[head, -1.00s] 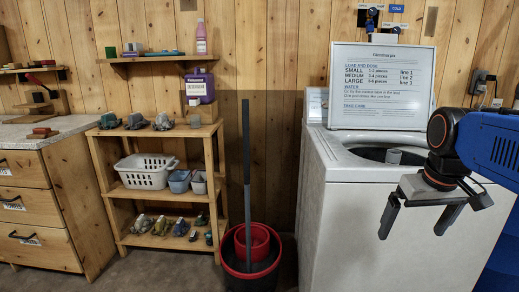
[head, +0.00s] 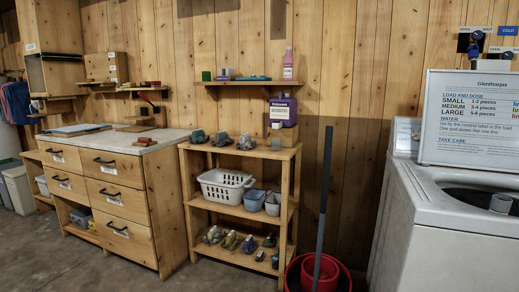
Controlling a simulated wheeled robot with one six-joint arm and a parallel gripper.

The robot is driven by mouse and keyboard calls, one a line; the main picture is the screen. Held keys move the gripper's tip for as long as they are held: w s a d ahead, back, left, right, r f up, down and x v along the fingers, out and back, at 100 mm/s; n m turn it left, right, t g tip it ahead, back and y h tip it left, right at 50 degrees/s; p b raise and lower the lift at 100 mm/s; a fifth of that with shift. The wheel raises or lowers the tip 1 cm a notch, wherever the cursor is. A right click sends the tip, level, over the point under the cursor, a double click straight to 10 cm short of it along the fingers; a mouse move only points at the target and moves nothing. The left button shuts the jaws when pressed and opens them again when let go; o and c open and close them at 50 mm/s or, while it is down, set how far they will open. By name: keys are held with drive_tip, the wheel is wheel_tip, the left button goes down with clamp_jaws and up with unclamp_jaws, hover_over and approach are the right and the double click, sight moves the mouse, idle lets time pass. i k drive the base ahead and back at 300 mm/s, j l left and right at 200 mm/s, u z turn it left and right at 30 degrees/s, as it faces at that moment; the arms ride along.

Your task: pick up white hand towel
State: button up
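I cannot make out a white hand towel in the head view. A white laundry basket (head: 225,187) stands on the middle shelf of the wooden rack; what may lie inside it is hidden or too small to tell. Dark blue and reddish cloths (head: 17,104) hang at the far left edge. My gripper is out of view.
A drawer cabinet (head: 112,200) stands left of the wooden rack (head: 240,213). A red bucket (head: 316,272) with an upright handle stands between the rack and the white washing machine (head: 430,235). Bins (head: 18,188) stand at far left. Floor in front of the cabinet is clear.

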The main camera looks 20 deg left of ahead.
sight(245, 143)
drive_tip(key=i+j, duration=0.25)
drive_tip(key=j, duration=0.25)
drive_tip(key=i+j+u, duration=0.1)
drive_tip(key=i+j, duration=0.15)
drive_tip(key=j, duration=0.25)
drive_tip(key=i+j, duration=0.3)
drive_tip(key=j, duration=0.15)
drive_tip(key=i+j+u, duration=0.1)
drive_tip(key=i+j, duration=0.15)
drive_tip(key=j, duration=0.25)
